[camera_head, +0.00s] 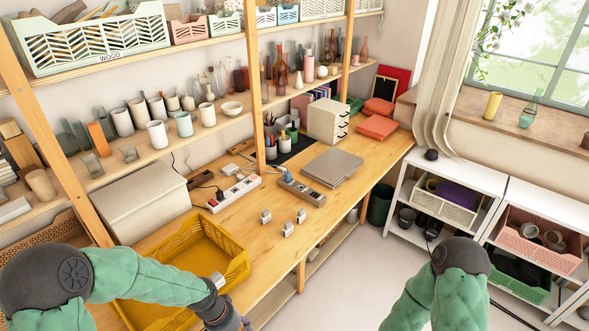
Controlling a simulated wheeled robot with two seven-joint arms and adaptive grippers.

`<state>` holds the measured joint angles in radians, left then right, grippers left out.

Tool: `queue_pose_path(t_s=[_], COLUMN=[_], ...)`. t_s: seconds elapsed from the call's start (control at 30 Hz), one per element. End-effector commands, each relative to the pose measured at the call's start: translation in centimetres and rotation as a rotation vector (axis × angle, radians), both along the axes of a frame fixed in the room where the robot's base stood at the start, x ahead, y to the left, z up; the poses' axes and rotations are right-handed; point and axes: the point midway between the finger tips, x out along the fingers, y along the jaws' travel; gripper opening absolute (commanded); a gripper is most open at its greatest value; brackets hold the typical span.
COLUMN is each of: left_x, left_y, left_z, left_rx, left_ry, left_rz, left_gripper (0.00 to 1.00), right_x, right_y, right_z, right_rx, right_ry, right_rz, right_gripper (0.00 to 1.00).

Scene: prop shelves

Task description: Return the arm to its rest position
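My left arm in its green sleeve (145,272) reaches in from the left, across the near part of the yellow crate. My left gripper (228,318) is dark and sits at the bottom edge, by the crate's near right corner. It is partly cut off, and its fingers do not show clearly enough to tell open from shut. My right arm (455,290) shows at the lower right, over the floor in front of the white shelves; its gripper is out of view.
The yellow crate (240,266) stands on the wooden bench (262,232). Several small metal pieces (288,229), power strips (234,193) and a grey flat case (331,166) lie on the bench. Shelf posts (255,85) rise behind.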

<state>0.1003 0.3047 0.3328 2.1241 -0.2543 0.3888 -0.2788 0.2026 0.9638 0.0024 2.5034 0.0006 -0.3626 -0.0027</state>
Motion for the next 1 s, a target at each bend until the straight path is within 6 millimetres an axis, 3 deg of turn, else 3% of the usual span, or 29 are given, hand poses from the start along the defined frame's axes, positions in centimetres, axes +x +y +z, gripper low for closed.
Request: queue_pose_path(t_s=[0.03, 0.2, 0.5, 0.7, 1.0], left_x=[-0.8, -3.0, -8.0, -9.9, -10.2], left_y=[-0.8, -3.1, -5.5, -5.9, -5.9], left_z=[-2.0, -7.0, -13.9, -15.8, -16.1], left_rx=[-0.021, -0.075, -0.103, -0.096, -0.093], left_ry=[0.021, 0.061, 0.127, 0.143, 0.143], left_rz=[0.040, 0.202, 0.482, 0.584, 0.602], left_gripper=[0.55, 0.55, 0.55, 0.55, 0.55], right_x=[0.0, 0.0, 0.0, 0.0, 0.0], right_y=[0.0, 0.0, 0.0, 0.0, 0.0], right_z=[-0.2, -0.6, -1.2, -1.4, -1.4], right_rx=[0.000, 0.000, 0.000, 0.000, 0.000], right_ry=[0.000, 0.000, 0.000, 0.000, 0.000], right_rz=[0.000, 0.000, 0.000, 0.000, 0.000], right_gripper=[0.41, 0.41, 0.41, 0.41, 0.41])
